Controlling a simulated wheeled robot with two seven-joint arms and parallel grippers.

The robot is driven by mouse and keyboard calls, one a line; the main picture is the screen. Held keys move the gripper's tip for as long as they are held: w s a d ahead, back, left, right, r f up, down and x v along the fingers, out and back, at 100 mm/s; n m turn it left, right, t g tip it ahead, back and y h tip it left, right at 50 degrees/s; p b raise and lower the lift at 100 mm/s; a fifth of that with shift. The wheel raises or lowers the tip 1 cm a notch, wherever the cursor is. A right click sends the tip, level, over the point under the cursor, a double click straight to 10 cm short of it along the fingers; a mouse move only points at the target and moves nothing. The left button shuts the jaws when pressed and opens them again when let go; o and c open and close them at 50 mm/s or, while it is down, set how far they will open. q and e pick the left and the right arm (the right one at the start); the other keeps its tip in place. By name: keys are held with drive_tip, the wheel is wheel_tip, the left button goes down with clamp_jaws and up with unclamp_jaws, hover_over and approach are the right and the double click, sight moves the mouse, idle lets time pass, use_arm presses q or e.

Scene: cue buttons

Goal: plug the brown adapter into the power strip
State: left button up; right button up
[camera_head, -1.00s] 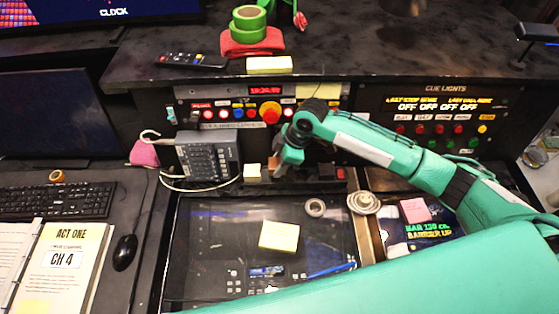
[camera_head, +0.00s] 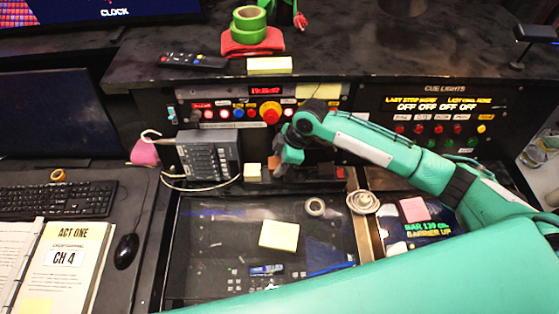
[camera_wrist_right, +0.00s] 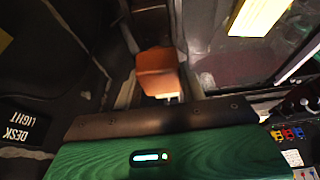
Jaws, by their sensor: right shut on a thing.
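The brown adapter (camera_wrist_right: 158,70) is between the two fingers of my right gripper (camera_wrist_right: 160,78) in the right wrist view, with pale prongs showing at its lower end. In the head view my right gripper (camera_head: 285,168) is shut on it, over the dark power strip (camera_head: 318,175) below the control panel. The gripper hides most of the adapter there. I cannot tell whether the prongs touch a socket. A white block (camera_head: 253,170) sits at the strip's left end. My left gripper is not in view.
A grey desk phone (camera_head: 208,158) with a looped cable stands left of the strip. The panel with a red knob (camera_head: 270,112) rises behind.

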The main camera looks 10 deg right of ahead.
drive_tip(key=shift+f, duration=0.2)
drive_tip(key=shift+f+b, duration=0.35)
drive_tip(key=shift+f, duration=0.8)
drive_tip(key=shift+f, duration=0.2)
drive_tip(key=o, duration=1.2)
drive_tip(key=shift+c, duration=0.2)
drive_tip(key=b+v, duration=0.4)
drive_tip(key=v, duration=1)
